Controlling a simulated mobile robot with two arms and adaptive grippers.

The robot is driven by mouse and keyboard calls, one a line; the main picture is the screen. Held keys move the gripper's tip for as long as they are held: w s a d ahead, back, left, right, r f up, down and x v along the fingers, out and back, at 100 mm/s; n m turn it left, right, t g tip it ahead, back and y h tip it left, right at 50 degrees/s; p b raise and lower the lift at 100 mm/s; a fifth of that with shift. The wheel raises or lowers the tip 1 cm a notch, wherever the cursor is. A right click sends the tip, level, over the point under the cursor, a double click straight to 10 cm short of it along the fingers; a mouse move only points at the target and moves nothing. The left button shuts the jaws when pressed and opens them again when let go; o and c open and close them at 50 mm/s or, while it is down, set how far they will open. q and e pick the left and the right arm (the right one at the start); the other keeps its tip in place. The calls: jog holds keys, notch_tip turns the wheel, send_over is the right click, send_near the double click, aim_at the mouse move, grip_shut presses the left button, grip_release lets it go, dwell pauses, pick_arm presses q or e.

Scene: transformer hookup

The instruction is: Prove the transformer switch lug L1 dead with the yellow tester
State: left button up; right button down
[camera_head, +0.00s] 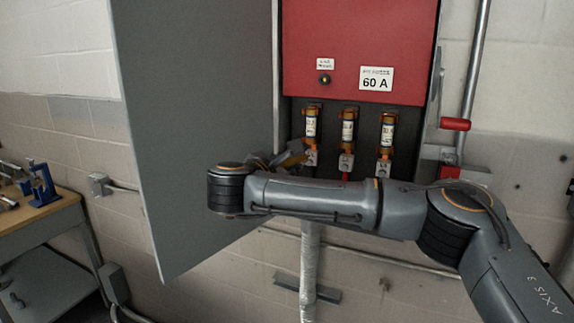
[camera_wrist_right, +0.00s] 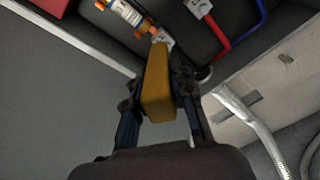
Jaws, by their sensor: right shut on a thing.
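My right gripper (camera_wrist_right: 158,90) is shut on the yellow tester (camera_wrist_right: 157,80), a blocky yellow body standing lengthwise between the fingers. In the head view the right gripper (camera_head: 287,157) is small and partly hidden behind my wrist, beside the leftmost switch lug (camera_head: 311,158). In the right wrist view the tester's far end is close to that pale lug (camera_wrist_right: 165,42), below the leftmost fuse (camera_wrist_right: 128,14). I cannot tell whether they touch. No lug label is readable. My left gripper is not in view.
The grey cabinet door (camera_head: 190,130) stands open at the left. A red panel (camera_head: 358,45) marked 60 A covers the top. More fuses (camera_head: 347,127) and lugs sit to the right. A red-handled lever (camera_head: 455,124) is on the right side. A workbench (camera_head: 45,215) stands far left.

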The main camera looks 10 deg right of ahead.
jog(key=shift+w+d+b, duration=0.3)
jog(key=shift+w+b, duration=0.15)
jog(key=shift+b, duration=0.05)
dwell(0.7)
jog(key=shift+b, duration=1.25)
dwell(3.5)
jog(key=shift+s+a+f+b, duration=0.1)
jog(key=shift+s+b, duration=0.05)
jog(key=shift+b, duration=0.3)
jog(key=b+v, duration=0.3)
jog(key=f+b+v, duration=0.1)
jog(key=b, duration=0.1)
jog(key=shift+s+a, duration=0.2)
jog(key=shift+b+v, duration=1.1)
jog(key=shift+b, duration=0.1)
